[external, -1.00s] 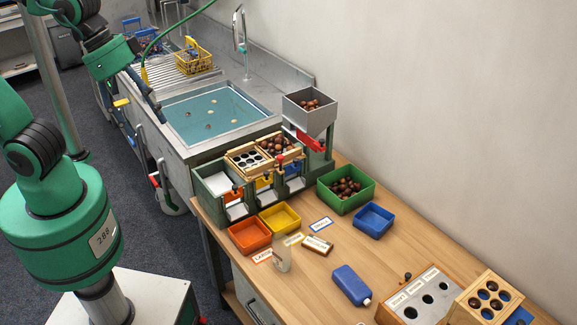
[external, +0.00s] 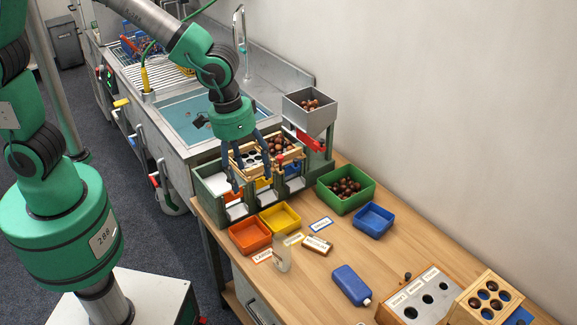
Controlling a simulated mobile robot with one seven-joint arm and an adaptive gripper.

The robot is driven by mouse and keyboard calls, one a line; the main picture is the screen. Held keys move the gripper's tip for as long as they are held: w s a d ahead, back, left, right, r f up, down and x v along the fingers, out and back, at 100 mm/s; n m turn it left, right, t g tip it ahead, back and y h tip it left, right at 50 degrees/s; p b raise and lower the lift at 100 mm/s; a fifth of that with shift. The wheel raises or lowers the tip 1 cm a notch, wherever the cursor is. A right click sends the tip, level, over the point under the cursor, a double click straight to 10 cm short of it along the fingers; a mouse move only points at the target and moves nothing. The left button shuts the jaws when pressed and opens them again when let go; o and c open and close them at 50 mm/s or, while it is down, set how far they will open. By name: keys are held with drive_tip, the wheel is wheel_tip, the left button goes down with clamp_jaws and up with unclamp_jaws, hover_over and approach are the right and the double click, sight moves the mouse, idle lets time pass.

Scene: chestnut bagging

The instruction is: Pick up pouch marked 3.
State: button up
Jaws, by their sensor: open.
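No marking 3 can be read in this view. A small translucent upright item (external: 282,260), perhaps a pouch, stands on the table beside the orange tray (external: 249,235). I cannot tell whether it is the pouch marked 3. My gripper (external: 252,179) is open, pointing down in front of the green sorting stand (external: 208,190). Its fingers are apart with nothing seen between them, and partly cover the stand's wooden tray (external: 236,160) and openings. White pieces (external: 237,211) show in the stand's lower openings; their kind is unclear.
A yellow tray (external: 280,218), a green chestnut bin (external: 358,185) and a blue tray (external: 373,220) stand near the stand. A blue bottle (external: 350,285) lies farther forward. A grey hopper (external: 310,112) rises behind. The sink (external: 180,118) is at the back left.

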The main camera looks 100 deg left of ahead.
drive_tip(key=w+a+f+n+g, duration=0.15)
drive_tip(key=w+f, duration=0.35)
drive_tip(key=f, duration=0.6)
drive_tip(key=n, duration=0.2)
hover_over(281, 239)
wheel_tip(281, 239, down, 10)
drive_tip(key=shift+a+f, duration=0.1)
drive_tip(key=shift+f, duration=0.2)
drive_tip(key=shift+f+b, duration=0.75)
drive_tip(key=shift+f, duration=3.55)
drive_tip(key=shift+w+f+b, duration=0.1)
drive_tip(key=shift+f+b, duration=0.5)
drive_tip(key=shift+f, duration=2)
